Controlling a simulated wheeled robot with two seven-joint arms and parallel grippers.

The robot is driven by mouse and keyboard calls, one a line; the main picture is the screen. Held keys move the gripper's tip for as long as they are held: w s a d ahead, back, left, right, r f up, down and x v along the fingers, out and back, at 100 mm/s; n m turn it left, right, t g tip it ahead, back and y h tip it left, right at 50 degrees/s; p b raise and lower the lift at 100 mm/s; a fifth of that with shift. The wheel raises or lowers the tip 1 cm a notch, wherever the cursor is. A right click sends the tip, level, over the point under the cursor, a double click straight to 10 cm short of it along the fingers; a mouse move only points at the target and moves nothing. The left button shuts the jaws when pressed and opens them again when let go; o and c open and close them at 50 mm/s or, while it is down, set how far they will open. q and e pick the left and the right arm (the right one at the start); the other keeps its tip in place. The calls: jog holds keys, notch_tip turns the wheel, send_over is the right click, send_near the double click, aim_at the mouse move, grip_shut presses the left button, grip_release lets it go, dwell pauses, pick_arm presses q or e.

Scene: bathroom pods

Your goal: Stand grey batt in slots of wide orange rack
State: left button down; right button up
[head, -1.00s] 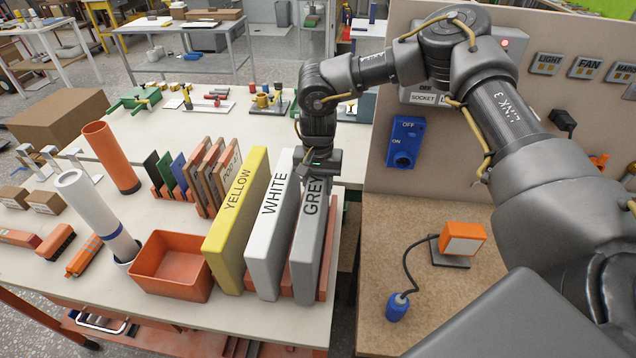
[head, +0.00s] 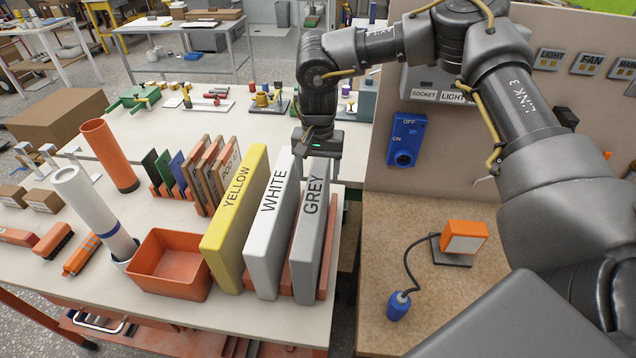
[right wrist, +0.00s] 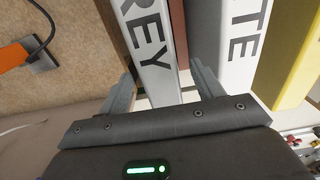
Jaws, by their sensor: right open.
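The grey batt (head: 309,240), lettered GREY, stands upright on edge at the right end of the wide orange rack (head: 285,283). Beside it stand the white batt (head: 268,235) and the yellow batt (head: 232,230), also upright. My right gripper (head: 319,153) is at the far top end of the grey batt. In the right wrist view the grey batt (right wrist: 156,45) lies between the spread fingers of my right gripper (right wrist: 163,75), with gaps on both sides. The batt's lower edge and slot are mostly hidden. My left gripper is not in view.
An orange bin (head: 168,268) stands left of the yellow batt. A small rack of brown boards (head: 213,175) is behind. A beige panel (head: 470,150) with a blue switch box (head: 406,140) rises at right, above a bench with an orange lamp (head: 463,238).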

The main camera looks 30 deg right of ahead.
notch_tip(320, 180, up, 7)
jog(key=shift+f, duration=0.1)
dwell(0.3)
